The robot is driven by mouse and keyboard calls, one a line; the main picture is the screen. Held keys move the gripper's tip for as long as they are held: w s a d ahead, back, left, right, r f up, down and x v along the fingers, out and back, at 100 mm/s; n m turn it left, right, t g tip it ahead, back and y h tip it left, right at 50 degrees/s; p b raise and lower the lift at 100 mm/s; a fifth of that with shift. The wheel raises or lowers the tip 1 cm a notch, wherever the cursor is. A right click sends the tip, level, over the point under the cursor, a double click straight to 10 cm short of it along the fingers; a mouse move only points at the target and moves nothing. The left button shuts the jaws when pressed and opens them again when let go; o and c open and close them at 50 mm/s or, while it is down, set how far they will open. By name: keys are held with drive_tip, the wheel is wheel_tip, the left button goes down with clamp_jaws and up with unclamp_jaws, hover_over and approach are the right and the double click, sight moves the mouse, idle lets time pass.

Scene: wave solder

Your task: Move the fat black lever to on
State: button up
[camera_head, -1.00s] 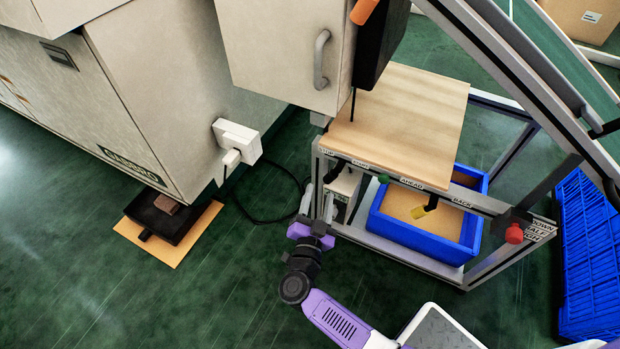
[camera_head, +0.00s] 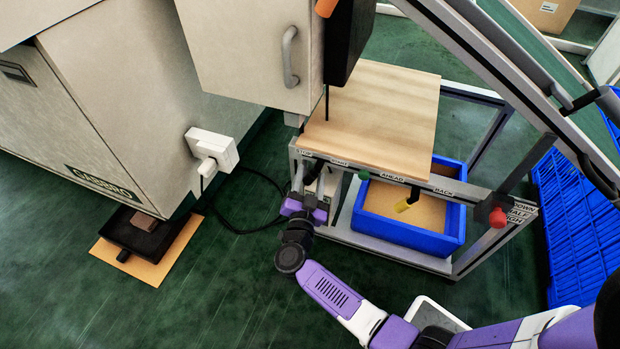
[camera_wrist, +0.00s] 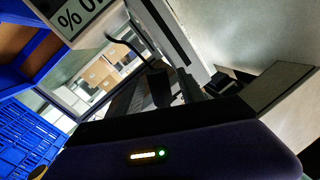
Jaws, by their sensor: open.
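A short black lever (camera_head: 312,173) hangs under the labelled front rail, between the left labels and the green knob. I cannot tell whether it is the fat black lever or which position it is in. My gripper (camera_head: 308,188) is at the left front corner of the bench frame, just below this lever, with its jaws apart and nothing seen between them. Contact cannot be made out. The fingers partly cover a small white box (camera_head: 328,186) under the bench.
A blue bin (camera_head: 440,238) sits under the wooden top (camera_head: 385,105). A blue crate (camera_head: 575,225) stands right.

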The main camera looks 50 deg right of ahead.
clamp_jaws()
drive_tip(key=shift+r+p, duration=0.1)
drive_tip(key=shift+p, duration=0.25)
drive_tip(key=shift+s+r+n+p, duration=0.15)
drive_tip(key=shift+n+p, duration=0.35)
drive_tip(key=shift+p, duration=0.45)
drive_tip(key=n+p, duration=0.1)
drive_tip(key=p, duration=0.1)
drive_tip(key=n+p, duration=0.1)
drive_tip(key=p, duration=0.1)
drive_tip(key=shift+s+d, duration=0.15)
drive_tip(key=shift+s, duration=0.25)
drive_tip(key=n+p, duration=0.2)
drive_tip(key=p, duration=0.1)
drive_tip(key=s+n+g+p, duration=0.1)
drive_tip(key=n+p, duration=0.1)
drive_tip(key=s+d+n+g+p, duration=0.1)
drive_tip(key=n+p, duration=0.1)
drive_tip(key=p, duration=0.1)
drive_tip(key=shift+s+f+y+p, duration=0.2)
drive_tip(key=shift+y+p, duration=0.15)
drive_tip(key=shift+y, duration=0.05)
